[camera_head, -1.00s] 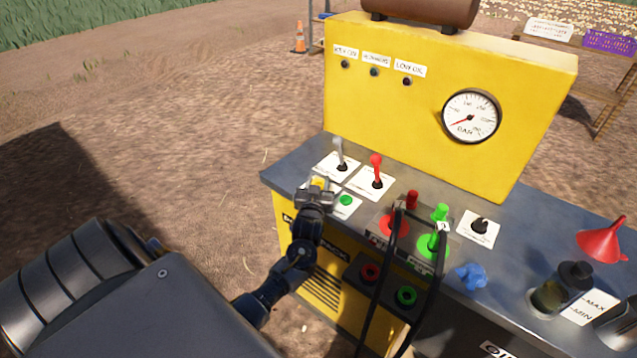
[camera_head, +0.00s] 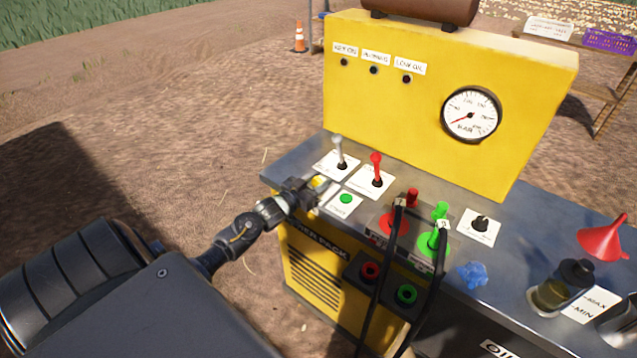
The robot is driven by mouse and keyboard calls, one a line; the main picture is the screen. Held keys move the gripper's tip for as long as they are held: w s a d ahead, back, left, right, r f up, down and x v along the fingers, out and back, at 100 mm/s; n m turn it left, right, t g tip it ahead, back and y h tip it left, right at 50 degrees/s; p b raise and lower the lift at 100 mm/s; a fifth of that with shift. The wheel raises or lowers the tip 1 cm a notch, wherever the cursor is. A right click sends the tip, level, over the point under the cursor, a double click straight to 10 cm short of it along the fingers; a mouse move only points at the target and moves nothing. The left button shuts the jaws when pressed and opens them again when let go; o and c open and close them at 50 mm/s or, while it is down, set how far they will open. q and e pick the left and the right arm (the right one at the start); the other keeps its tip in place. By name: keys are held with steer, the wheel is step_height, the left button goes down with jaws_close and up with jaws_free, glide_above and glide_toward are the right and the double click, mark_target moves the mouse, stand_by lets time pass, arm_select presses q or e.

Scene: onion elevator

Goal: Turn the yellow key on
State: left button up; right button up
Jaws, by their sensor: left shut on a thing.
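The yellow key (camera_head: 319,182) shows as a small yellow patch at the left end of the grey panel top. My left gripper (camera_head: 311,190) is at the key, coming in from the left, and is shut on it. The gripper hides most of the key, so its exact turn angle cannot be told. The "KEY ON" indicator (camera_head: 344,62) on the yellow upright panel (camera_head: 440,75) looks dark. My right gripper is not in view.
A green start button (camera_head: 346,199) sits just right of the gripper. A grey lever (camera_head: 339,153) and a red lever (camera_head: 376,170) stand behind it. Black hoses (camera_head: 383,265) rise from the red and green couplings. A red funnel (camera_head: 603,240) stands at the right.

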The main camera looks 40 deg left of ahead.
arm_select(q)
steer(key=m+h+b, duration=0.1)
steer(key=h, duration=0.1)
steer(key=m+g+h+b, duration=0.1)
steer(key=m+h, duration=0.1)
steer(key=shift+f+h, duration=0.2)
steer(key=shift+h, duration=0.1)
steer(key=shift+r+m+g+h+b, duration=0.1)
steer(key=shift+m+g+h+b, duration=0.5)
steer(key=shift+m+h+b, duration=0.55)
steer(key=shift+h, duration=0.25)
steer(key=shift+r, duration=0.1)
steer(key=o, duration=1)
